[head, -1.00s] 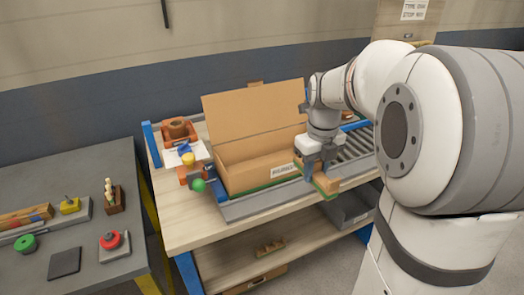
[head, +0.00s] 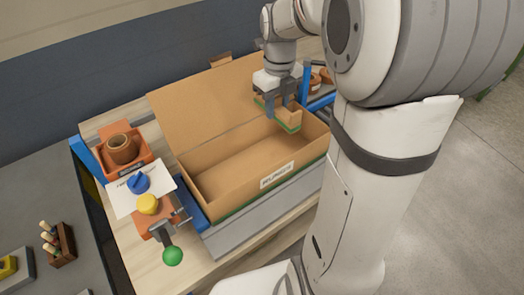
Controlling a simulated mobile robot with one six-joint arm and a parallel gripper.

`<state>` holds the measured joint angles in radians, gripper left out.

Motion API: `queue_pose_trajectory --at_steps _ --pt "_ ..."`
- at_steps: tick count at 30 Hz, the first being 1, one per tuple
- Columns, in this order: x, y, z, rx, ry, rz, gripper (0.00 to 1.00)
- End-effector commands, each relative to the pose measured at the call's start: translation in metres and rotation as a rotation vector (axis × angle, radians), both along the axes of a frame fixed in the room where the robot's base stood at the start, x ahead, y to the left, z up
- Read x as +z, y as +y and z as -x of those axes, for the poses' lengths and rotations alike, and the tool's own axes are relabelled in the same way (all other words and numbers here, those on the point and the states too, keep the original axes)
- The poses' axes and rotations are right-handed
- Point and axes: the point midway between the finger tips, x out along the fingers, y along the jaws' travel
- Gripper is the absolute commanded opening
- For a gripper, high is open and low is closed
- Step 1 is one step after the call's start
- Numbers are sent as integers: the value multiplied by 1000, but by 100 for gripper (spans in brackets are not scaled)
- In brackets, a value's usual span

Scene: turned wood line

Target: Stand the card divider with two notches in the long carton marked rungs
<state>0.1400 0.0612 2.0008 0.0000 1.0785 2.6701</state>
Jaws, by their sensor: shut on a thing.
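The long carton (head: 230,210) stands open on the bench, its lid (head: 190,125) raised at the back. A white label (head: 277,175) on its front wall seems to read rungs, and a green strip runs along its base. The inside that shows looks empty. My gripper (head: 281,98) is shut on the card divider (head: 288,116), a small brown piece with a green lower edge. The divider is over the right part of the carton, near the back. I cannot tell whether its lower edge is below the rim. Its notches cannot be made out.
A grey side table (head: 30,205) is left.

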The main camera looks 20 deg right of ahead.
Motion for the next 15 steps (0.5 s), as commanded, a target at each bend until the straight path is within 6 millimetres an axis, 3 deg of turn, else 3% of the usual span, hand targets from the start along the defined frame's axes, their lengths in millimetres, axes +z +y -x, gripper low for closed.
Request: queue_pose_trajectory --at_steps 9,15 --pt "-84 -3 2 -7 9 -1 7" --pt "-116 -5 2 -12 4 -1 7"
